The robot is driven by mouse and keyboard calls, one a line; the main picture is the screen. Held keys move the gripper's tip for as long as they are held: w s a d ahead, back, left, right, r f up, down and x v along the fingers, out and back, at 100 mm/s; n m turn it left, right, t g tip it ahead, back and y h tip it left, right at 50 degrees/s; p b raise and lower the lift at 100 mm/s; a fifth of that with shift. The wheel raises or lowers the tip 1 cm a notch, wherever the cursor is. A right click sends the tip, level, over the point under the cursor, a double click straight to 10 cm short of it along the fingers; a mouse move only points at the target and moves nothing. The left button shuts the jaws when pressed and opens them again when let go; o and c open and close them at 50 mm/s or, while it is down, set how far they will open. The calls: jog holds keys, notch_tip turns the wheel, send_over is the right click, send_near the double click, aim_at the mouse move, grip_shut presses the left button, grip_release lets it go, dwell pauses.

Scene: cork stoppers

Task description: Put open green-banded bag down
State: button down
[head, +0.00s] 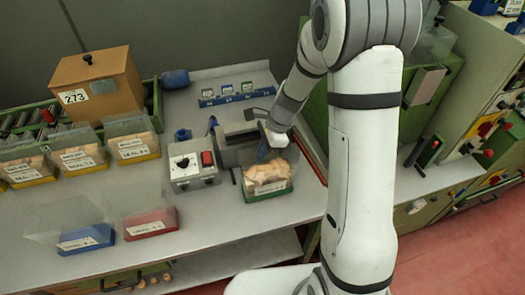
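The green-banded bag (267,188) is clear-walled with a white label, and light tan corks fill it. It is upright at the table's right part, in front of a grey device. I cannot tell whether its base touches the surface. My gripper (266,153) points down at the bag's top, just above the corks. Its fingers are small and partly hidden behind my wrist, so I cannot tell whether they grip the bag's wall. The bag's upper rim is hard to make out.
A control box (194,166) with a red switch stands close left of the bag. Empty-looking blue-banded (85,239) and red-banded (150,223) bags stand front left. Filled yellow-banded bags (82,160) stand behind them. Grey tabletop (225,217) is bare in front of the control box.

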jog(key=shift+f, duration=0.15)
jog(key=c, duration=1.6)
grip_release()
jog(key=shift+c, duration=0.2)
jog(key=v, duration=1.2)
jog(key=shift+b, duration=0.3)
jog(key=s+d+r+n+t+h, duration=0.2)
jog(key=s+d+r+n, duration=0.1)
jog(key=s+n, duration=0.5)
jog(key=s+d+r+n+t+h, duration=0.2)
jog(key=s+n, duration=0.5)
jog(key=s, duration=0.5)
notch_tip(320, 180, up, 3)
jog(key=shift+d+f+n, duration=0.15)
jog(key=shift+d+n, duration=0.25)
jog(key=shift+d, duration=0.05)
jog(key=shift+c, duration=0.4)
